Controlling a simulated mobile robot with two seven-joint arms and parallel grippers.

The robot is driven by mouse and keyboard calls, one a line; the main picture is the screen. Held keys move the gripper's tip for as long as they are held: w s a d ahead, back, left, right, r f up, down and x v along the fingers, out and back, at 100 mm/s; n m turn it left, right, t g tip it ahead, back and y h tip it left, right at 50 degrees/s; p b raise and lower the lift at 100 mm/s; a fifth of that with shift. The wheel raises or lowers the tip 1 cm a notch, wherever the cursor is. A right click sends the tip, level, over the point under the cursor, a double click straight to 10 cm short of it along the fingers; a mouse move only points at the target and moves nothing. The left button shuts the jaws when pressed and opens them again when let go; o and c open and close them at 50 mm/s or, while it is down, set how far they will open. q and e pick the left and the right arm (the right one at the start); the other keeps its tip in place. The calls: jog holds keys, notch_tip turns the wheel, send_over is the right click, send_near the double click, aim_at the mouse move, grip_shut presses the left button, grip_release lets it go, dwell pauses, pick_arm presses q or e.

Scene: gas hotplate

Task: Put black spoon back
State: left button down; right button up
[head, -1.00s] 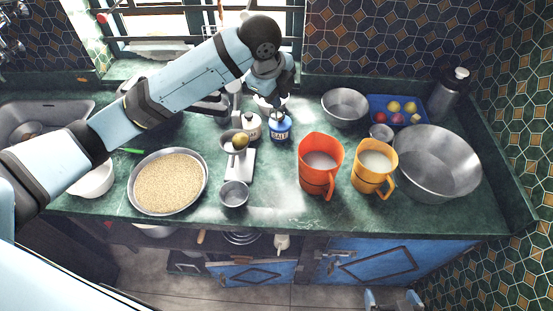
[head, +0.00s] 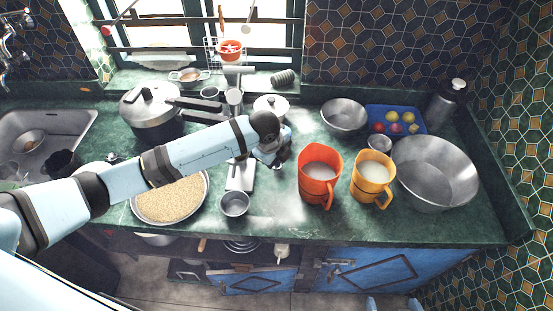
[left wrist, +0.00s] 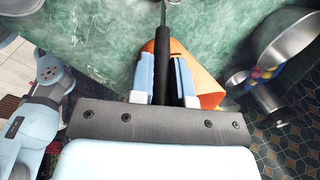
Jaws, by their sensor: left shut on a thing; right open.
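My left gripper (head: 281,160) is above the counter, just left of the orange jug (head: 319,175) in the head view. In the left wrist view my left gripper (left wrist: 163,80) is shut on the black handle of the spoon (left wrist: 161,50). A thinner grey shaft runs on from the handle to the top of that view, and the spoon's far end is out of frame. I cannot make out the spoon in the head view. My right gripper (head: 391,303) shows only as light-blue tips, apart, at the bottom edge of the head view.
Orange and yellow jugs (head: 372,181) stand right of the left gripper. A large steel bowl (head: 436,172), a blue tray (head: 394,121) and a pressure cooker (head: 151,108) are around. A wire rack (head: 211,52) is at the window. A grain pan (head: 172,204) lies under my arm.

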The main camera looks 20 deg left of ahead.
pick_arm(q)
jog(key=shift+f, duration=0.75)
jog(key=c, duration=1.1)
grip_release()
jog(key=shift+f, duration=0.1)
jog(key=v, duration=1.1)
jog(key=s+d+f+n+t+h, duration=0.35)
jog(key=s+d+f+n, duration=0.4)
jog(key=f, duration=0.35)
jog(key=s+a+f+n+t, duration=0.1)
jog(key=s+a+f+n, duration=0.1)
jog(key=s, duration=0.3)
jog(key=s+a+f+n+t+y, duration=0.1)
jog(key=s+a+f+n+t, duration=0.1)
jog(key=s+n, duration=0.3)
jog(key=s+a+f+n+t, duration=0.1)
jog(key=s+a+f+n, duration=0.3)
jog(key=s, duration=0.1)
jog(key=shift+s+f+b, duration=0.25)
jog(key=shift+b, duration=0.15)
